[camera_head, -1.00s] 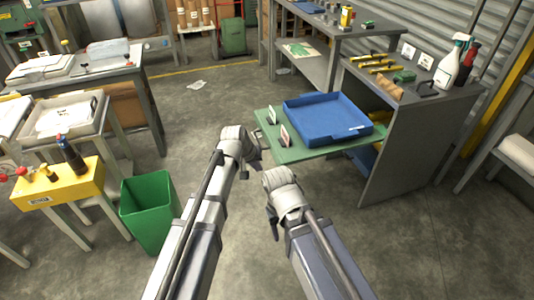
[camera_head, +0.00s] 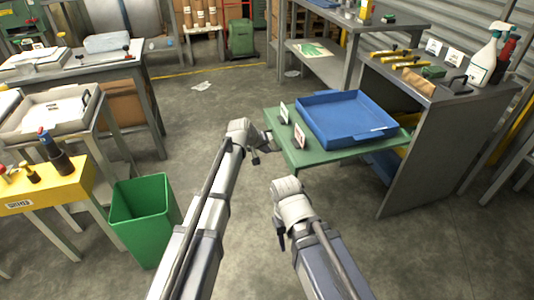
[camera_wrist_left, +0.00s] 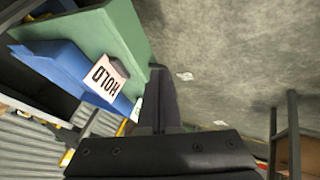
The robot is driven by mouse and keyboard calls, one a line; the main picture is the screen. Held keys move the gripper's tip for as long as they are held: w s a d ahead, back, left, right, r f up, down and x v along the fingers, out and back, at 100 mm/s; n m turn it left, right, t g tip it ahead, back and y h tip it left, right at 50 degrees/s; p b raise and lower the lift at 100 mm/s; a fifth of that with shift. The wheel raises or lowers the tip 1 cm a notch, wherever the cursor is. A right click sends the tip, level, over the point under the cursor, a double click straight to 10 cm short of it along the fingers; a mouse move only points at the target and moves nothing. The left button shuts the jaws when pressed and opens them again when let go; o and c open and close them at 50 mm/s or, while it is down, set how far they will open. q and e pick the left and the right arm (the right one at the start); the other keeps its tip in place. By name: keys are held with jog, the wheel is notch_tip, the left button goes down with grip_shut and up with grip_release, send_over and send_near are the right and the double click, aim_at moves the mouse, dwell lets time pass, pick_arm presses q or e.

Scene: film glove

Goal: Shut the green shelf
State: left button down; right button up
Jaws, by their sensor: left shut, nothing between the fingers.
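The green shelf (camera_head: 333,158) sticks out from the grey workbench and carries a blue tray (camera_head: 375,133) and two small upright cards. It also shows in the left wrist view (camera_wrist_left: 115,30), with the blue tray (camera_wrist_left: 60,68) and a card reading HOLD (camera_wrist_left: 105,78). My left gripper (camera_head: 260,150) is shut and empty, close to the shelf's left edge. In the left wrist view its dark fingers (camera_wrist_left: 161,98) lie beside the shelf edge; I cannot tell whether they touch. My right gripper (camera_head: 281,236) hangs in front of the shelf, apart from it; its fingers are hard to make out.
Yellow tools (camera_head: 405,60), a spray bottle (camera_head: 487,60) and a brown item stand on the workbench top (camera_head: 440,98). A green bin (camera_head: 146,215) and a yellow box (camera_head: 45,190) stand left of my arms. The floor between is mostly clear.

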aim_at(285, 156)
pick_arm(q)
jog(key=shift+w+d+f+b, duration=0.75)
jog(key=shift+d+f, duration=0.15)
jog(key=shift+d, duration=0.1)
jog(key=shift+w+d+f+b, duration=0.65)
jog(key=shift+w+d+f, duration=0.2)
jog(key=shift+d, duration=0.15)
jog(key=shift+w+d+f+b, duration=0.7)
jog(key=shift+d+f, duration=0.2)
jog(key=shift+d, duration=0.1)
jog(key=shift+d, duration=0.1)
